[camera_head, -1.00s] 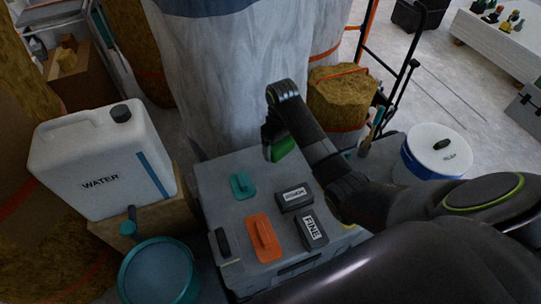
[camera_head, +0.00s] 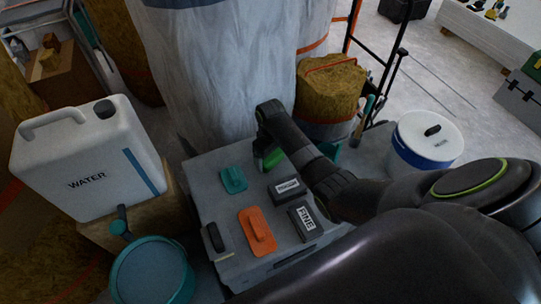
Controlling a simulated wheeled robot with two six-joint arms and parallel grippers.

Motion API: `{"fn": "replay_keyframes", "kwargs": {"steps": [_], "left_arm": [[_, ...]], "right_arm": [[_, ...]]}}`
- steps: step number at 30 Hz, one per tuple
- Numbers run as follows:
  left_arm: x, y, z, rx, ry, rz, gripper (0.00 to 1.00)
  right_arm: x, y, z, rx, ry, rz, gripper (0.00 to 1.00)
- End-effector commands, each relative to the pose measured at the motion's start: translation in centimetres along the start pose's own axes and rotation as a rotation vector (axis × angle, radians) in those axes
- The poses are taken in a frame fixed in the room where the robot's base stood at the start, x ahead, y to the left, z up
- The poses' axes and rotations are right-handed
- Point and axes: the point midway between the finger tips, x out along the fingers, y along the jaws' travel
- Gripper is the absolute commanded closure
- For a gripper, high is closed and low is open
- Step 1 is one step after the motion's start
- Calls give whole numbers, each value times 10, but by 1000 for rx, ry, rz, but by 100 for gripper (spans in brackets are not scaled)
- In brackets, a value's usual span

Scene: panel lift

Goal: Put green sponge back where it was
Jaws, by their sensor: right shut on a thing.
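The green sponge (camera_head: 273,158) shows partly at my right gripper (camera_head: 265,160), over the back right part of the grey box top (camera_head: 205,178). My right gripper is shut on the sponge; the arm hides part of it. I cannot tell whether the sponge touches the box top. My left gripper is not in view.
On the box lie a teal float (camera_head: 233,180), an orange float (camera_head: 257,232), two dark labelled blocks (camera_head: 286,190) (camera_head: 304,222) and a black-handled tool (camera_head: 214,238). A water canister (camera_head: 85,165) and teal bucket (camera_head: 152,273) stand left. A white-lidded bucket (camera_head: 428,138) stands right.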

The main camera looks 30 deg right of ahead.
Motion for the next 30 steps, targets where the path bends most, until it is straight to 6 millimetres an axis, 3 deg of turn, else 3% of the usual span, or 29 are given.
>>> {"fn": "replay_keyframes", "kwargs": {"steps": [2,3,6,13,17,30], "left_arm": [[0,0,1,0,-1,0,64],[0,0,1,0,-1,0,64],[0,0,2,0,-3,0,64],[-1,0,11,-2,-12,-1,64],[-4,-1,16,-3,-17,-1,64],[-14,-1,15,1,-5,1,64]], "right_arm": [[2,0,0,0,0,0,39],[2,0,0,0,0,0,12],[2,0,0,0,0,0,0],[0,0,0,0,1,0,0],[-12,1,-1,0,3,2,0],[-99,1,-1,1,3,2,0]]}}
